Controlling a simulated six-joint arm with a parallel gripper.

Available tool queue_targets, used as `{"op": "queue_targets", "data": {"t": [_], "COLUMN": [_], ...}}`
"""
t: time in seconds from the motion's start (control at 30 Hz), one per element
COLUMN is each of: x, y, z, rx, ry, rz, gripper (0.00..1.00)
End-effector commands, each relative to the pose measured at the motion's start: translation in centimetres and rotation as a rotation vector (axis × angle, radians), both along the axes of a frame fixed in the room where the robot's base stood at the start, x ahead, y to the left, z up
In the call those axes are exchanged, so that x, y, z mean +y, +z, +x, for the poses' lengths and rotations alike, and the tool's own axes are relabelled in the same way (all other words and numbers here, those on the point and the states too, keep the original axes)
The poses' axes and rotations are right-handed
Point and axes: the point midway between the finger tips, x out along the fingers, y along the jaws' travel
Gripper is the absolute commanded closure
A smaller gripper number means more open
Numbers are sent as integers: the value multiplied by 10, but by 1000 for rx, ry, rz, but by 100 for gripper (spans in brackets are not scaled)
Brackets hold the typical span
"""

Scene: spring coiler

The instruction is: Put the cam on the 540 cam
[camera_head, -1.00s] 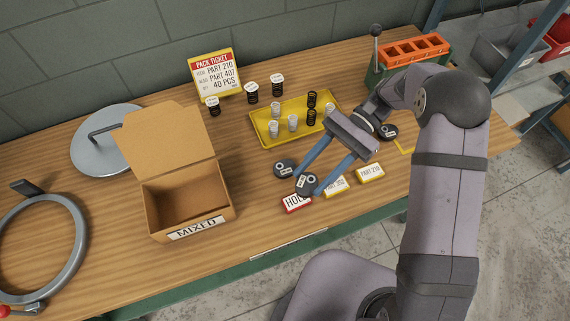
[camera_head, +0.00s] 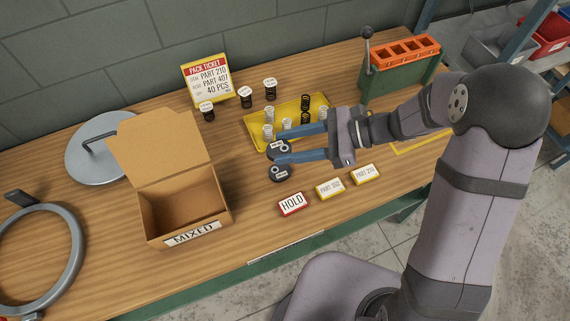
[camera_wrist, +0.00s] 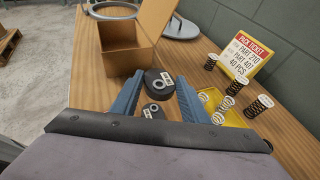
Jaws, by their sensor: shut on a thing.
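My gripper (camera_head: 271,151) is shut on a dark round cam (camera_head: 279,146) with a pale label and a ring on its face. The held cam (camera_wrist: 158,79) shows large between the fingertips in the wrist view. A second dark cam (camera_head: 280,173) lies on the bench just below it in the head view. This second cam looks smaller in the wrist view (camera_wrist: 153,110), so the held cam appears raised above it, apart from it. I cannot read either cam's label, nor tell how well they line up.
An open MIXED box (camera_head: 185,208) stands to the left. The yellow tray (camera_head: 258,139) of springs lies behind my fingers, with loose springs (camera_head: 245,97) and the pack ticket (camera_head: 207,80) farther back. A HOLD sign (camera_head: 292,204) and two part signs (camera_head: 330,188) stand in front.

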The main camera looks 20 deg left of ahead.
Motion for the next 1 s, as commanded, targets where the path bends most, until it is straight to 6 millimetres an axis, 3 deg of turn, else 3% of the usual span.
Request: {"op": "queue_targets", "data": {"t": [0.23, 0.57, 1.0], "x": [0, 0, 0], "y": [-33, -43, -82], "z": [-1, 0, 0], "rx": [3, 1, 1], "ry": [1, 2, 2], "rz": [1, 2, 2], "gripper": [95, 95, 95]}}
